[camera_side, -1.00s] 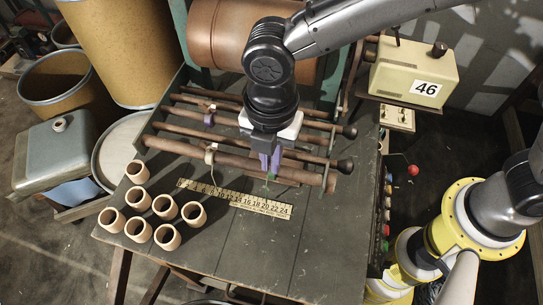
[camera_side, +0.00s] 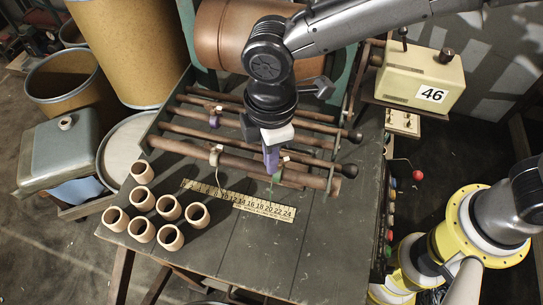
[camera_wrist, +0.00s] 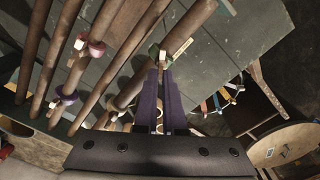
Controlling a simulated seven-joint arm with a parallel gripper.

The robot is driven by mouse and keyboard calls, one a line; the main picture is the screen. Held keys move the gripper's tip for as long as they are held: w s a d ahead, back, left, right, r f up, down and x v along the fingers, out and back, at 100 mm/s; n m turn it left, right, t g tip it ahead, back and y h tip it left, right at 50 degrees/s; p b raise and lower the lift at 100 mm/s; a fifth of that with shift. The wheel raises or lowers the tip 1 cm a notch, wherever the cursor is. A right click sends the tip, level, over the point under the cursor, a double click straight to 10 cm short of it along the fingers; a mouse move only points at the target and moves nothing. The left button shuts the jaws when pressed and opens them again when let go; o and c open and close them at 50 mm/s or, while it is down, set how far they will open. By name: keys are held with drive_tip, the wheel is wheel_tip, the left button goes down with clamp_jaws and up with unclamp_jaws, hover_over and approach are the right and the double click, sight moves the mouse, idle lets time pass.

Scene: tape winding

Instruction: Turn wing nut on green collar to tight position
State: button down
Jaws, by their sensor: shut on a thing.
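The green collar (camera_wrist: 154,51) sits around a brown rod in the wrist view. In the side view only a bit of the green collar (camera_side: 276,177) shows under my gripper. Its pale wing nut (camera_wrist: 163,57) is at the tips of my purple fingers and partly hidden by them. My gripper (camera_wrist: 160,72) is shut on this wing nut, and in the side view my gripper (camera_side: 272,168) points down at the front rod's right part. How far the nut is turned cannot be told.
Other rods carry a reddish collar (camera_wrist: 96,48) and a purple collar (camera_wrist: 67,96), each with a pale nut. A yellow ruler (camera_side: 238,200) and several clay cups (camera_side: 170,207) lie on the bench. A box marked 46 (camera_side: 418,75) stands at the right.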

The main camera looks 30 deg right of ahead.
drive_tip(key=m, duration=0.4)
drive_tip(key=d+m, duration=0.1)
drive_tip(key=m, duration=0.2)
drive_tip(key=shift+w+f, duration=0.3)
idle(0.4)
drive_tip(key=c, duration=0.9)
unclamp_jaws()
drive_tip(key=shift+a+r, duration=0.1)
drive_tip(key=shift+r, duration=0.05)
drive_tip(key=shift+r, duration=0.3)
wheel_tip(320, 180, up, 13)
drive_tip(key=shift+r, duration=0.1)
drive_tip(key=shift+c, duration=0.5)
